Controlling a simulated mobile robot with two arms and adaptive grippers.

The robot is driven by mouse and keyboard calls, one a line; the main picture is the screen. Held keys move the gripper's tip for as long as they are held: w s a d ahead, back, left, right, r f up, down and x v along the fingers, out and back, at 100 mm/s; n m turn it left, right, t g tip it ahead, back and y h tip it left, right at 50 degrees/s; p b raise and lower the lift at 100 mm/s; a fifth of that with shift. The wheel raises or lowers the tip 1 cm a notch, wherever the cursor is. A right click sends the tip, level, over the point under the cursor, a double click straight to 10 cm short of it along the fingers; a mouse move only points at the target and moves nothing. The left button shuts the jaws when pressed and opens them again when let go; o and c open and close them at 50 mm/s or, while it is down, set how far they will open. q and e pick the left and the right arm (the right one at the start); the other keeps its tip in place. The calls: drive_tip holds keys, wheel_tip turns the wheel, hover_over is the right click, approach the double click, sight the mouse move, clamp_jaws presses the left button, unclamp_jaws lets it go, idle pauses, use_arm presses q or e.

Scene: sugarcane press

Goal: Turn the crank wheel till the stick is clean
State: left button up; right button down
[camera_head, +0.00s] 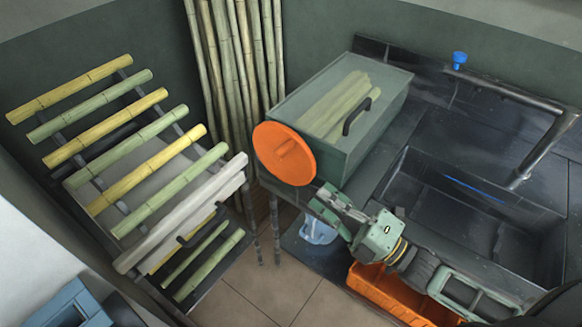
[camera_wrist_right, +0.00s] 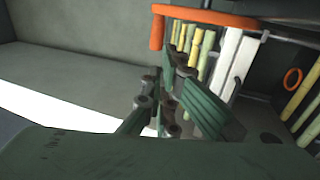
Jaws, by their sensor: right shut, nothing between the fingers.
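In the right wrist view the wheel (camera_wrist_right: 205,17) shows nearly edge-on above the fingers. Peeled-looking yellow-green cane sticks (camera_head: 335,103) lie under the box's clear lid; I cannot tell which is the task's stick. My right gripper (camera_head: 326,203) is shut and empty just below and right of the wheel's lower edge. Its fingers also show in the wrist view (camera_wrist_right: 172,95). My left gripper is out of view.
A rack of yellow and green canes (camera_head: 120,130) stands at left, and tall canes (camera_head: 228,55) lean on the back wall. A black sink (camera_head: 470,215) with a tap is at right.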

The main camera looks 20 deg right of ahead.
drive_tip(key=p+x, duration=0.1)
drive_tip(key=x, duration=0.9)
drive_tip(key=shift+p, duration=0.4)
drive_tip(key=shift+a, duration=0.1)
drive_tip(key=p, duration=0.2)
drive_tip(key=r+g+h+p, duration=0.1)
drive_tip(key=p, duration=0.2)
drive_tip(key=shift+w+a+r, duration=0.1)
drive_tip(key=shift+w+a, duration=0.2)
drive_tip(key=shift+w, duration=0.1)
drive_tip(key=shift+d, duration=0.1)
